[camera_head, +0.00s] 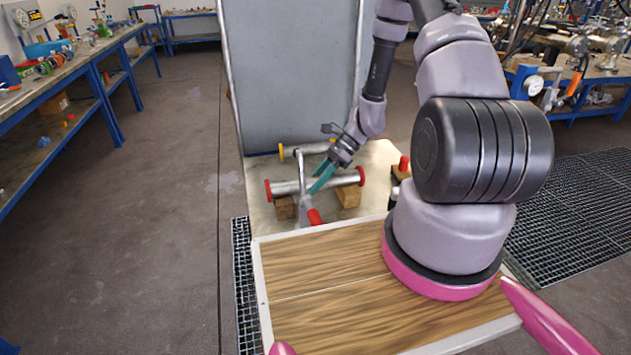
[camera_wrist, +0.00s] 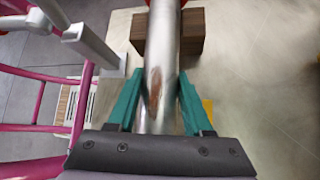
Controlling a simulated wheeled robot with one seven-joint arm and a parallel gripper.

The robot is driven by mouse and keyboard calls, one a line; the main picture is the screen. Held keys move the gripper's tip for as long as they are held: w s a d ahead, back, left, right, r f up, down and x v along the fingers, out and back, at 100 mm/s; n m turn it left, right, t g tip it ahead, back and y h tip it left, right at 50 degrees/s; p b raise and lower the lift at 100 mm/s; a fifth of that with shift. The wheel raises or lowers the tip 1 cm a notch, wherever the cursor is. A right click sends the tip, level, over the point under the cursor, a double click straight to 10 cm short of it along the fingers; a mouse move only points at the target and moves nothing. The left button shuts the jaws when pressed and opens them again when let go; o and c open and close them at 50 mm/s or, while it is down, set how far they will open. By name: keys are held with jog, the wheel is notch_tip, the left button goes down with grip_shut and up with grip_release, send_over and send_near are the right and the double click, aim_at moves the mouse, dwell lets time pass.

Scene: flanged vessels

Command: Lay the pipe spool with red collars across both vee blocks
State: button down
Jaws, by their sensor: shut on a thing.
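The pipe spool with red collars (camera_head: 286,187) is a grey metal pipe with a red collar at each end. It lies crosswise over two brown vee blocks, the left one (camera_head: 285,208) and the right one (camera_head: 348,196). My gripper (camera_head: 319,184) is shut on the pipe near its middle. In the wrist view the pipe (camera_wrist: 161,62) runs between the teal fingers (camera_wrist: 158,105), with a brown block (camera_wrist: 190,30) beneath its far part. I cannot tell whether the pipe touches both blocks. The vee grooves are hidden.
A second spool with yellow collars (camera_head: 281,152) lies behind, partly hidden by my arm. A red-topped item (camera_head: 404,163) is at the right. A tall grey panel (camera_head: 290,75) rises behind.

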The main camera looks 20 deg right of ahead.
jog(key=shift+f, duration=0.4)
dwell(0.5)
jog(key=shift+c, duration=1.1)
grip_release()
jog(key=shift+f, duration=0.1)
